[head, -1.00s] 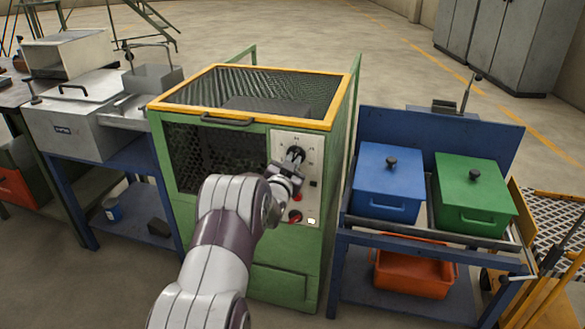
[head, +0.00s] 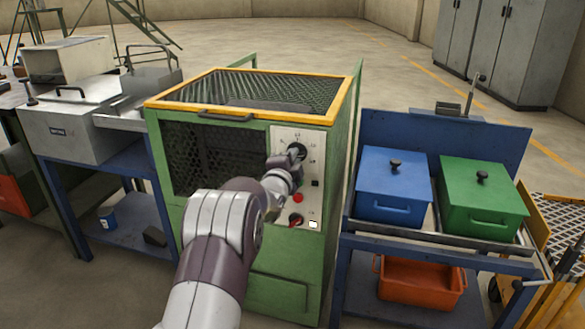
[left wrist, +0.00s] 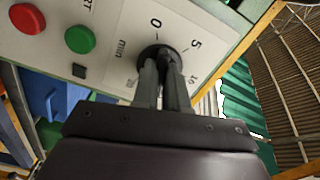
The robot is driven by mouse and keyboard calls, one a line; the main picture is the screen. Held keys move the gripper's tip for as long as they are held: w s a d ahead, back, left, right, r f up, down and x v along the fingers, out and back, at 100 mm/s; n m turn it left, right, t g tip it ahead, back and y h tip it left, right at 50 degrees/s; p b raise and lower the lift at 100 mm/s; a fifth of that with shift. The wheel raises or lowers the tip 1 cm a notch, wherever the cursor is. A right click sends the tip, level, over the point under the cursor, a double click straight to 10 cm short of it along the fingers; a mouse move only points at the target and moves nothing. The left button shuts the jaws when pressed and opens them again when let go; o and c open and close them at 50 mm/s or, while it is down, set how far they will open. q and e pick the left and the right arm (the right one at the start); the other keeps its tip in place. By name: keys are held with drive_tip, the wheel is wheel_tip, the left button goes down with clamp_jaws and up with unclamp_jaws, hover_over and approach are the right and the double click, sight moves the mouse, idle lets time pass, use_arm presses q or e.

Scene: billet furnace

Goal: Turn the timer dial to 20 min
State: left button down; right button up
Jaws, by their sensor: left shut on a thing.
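The timer dial (head: 297,149) is a round black knob on the pale control panel (head: 283,137) of the green caged furnace. In the left wrist view the dial (left wrist: 158,54) has a scale around it with 0, 5 and "min" readable; other marks are partly hidden or blurred. My left gripper (head: 293,157) is at the dial. Its two fingers (left wrist: 164,70) are shut on the knob, one each side. The dial's pointer is hidden, so I cannot tell its setting. My right gripper is in neither view.
Below the dial sit a red button (head: 298,198), a black square (head: 315,183), a red knob (head: 296,220) and a white square (head: 313,225). The wrist view shows a green button (left wrist: 80,39). A blue bin (head: 390,180) and green bin (head: 481,193) stand at the right.

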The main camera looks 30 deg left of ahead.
use_arm(q)
drive_tip(key=shift+f+m+b, duration=0.15)
drive_tip(key=shift+m+b, duration=4.45)
drive_tip(key=shift+b, duration=0.3)
drive_tip(key=c, duration=1.2)
unclamp_jaws()
drive_tip(key=shift+o, duration=0.2)
drive_tip(key=shift+r, duration=0.2)
